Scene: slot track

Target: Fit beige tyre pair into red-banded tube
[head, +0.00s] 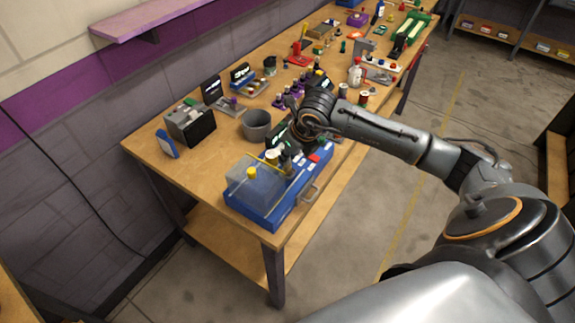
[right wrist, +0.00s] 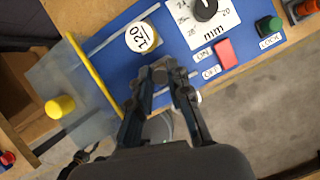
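My right gripper (head: 285,160) is low over the blue machine near the front of the bench. In the right wrist view its two fingers (right wrist: 168,78) lean towards each other above the blue panel, with a narrow gap between them. I cannot tell whether anything is held there. I cannot make out the beige tyre pair or the red-banded tube for sure in either view. A small dark red cylinder (head: 364,98) stands farther along the bench, but no band can be made out on it. My left gripper is out of view.
Small parts crowd the bench farther back.

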